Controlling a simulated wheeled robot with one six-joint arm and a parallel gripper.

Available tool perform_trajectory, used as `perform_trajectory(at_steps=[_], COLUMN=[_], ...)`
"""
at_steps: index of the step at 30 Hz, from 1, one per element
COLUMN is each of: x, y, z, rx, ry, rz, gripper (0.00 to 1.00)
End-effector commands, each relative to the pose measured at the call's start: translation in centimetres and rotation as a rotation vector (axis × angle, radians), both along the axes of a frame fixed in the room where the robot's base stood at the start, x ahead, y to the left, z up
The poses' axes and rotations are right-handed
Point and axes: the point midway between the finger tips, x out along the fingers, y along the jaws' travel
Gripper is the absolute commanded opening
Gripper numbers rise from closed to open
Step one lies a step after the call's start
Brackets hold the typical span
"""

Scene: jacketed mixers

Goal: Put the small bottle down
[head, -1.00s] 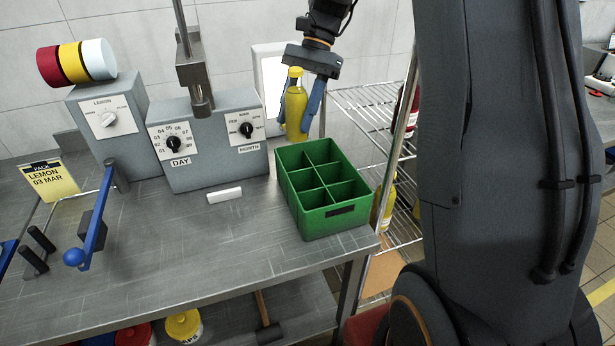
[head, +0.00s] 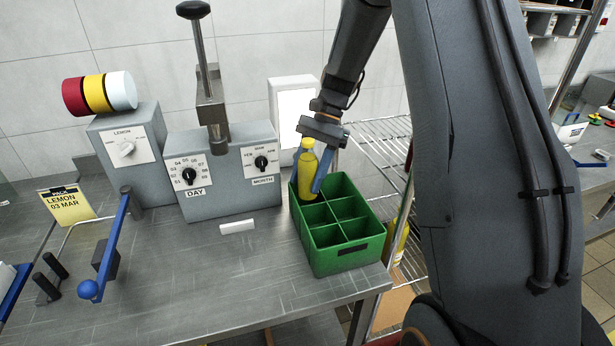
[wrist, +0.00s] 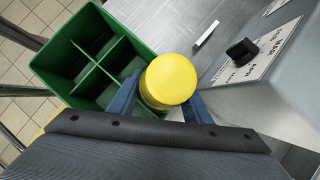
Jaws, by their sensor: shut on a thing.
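The small bottle (head: 308,172) is yellow with a yellow cap and stands upright in my gripper (head: 317,172). My gripper's blue fingers are shut on it. In the head view its lower end is at the back left compartment of the green crate (head: 348,260), and the crate's rim area hides its base. I cannot tell whether it touches the crate floor. In the wrist view the bottle's cap (wrist: 168,82) sits between the fingers and covers the bottle's body. The crate's other visible compartments look empty.
A grey machine with DAY and MONTH dials (head: 222,170) stands left of the crate. A lemon-labelled box (head: 128,150) with coloured rolls is further left. A white block (head: 237,226) lies on the steel bench. A wire shelf (head: 375,150) stands to the right.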

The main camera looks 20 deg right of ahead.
Motion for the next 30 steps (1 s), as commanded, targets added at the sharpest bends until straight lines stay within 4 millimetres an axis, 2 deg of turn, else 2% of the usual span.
perform_trajectory(at_steps=[3, 10, 26, 27, 28, 30], x=[0.0, 0.0, -0.1, -0.1, -0.1, -0.2], y=[0.0, 0.0, 0.0, 0.0, 0.0, 0.0], z=[-0.7, -0.8, -2.3, -2.4, -2.4, -2.5], rx=[0.0, 0.0, -0.002, -0.003, -0.003, -0.004], ry=[-0.002, -0.002, 0.001, 0.002, 0.002, 0.004], rz=[0.0, 0.0, 0.0, 0.0, 0.0, 0.001], gripper=[0.0, 0.0, 0.0, 0.46, 0.51, 0.52])
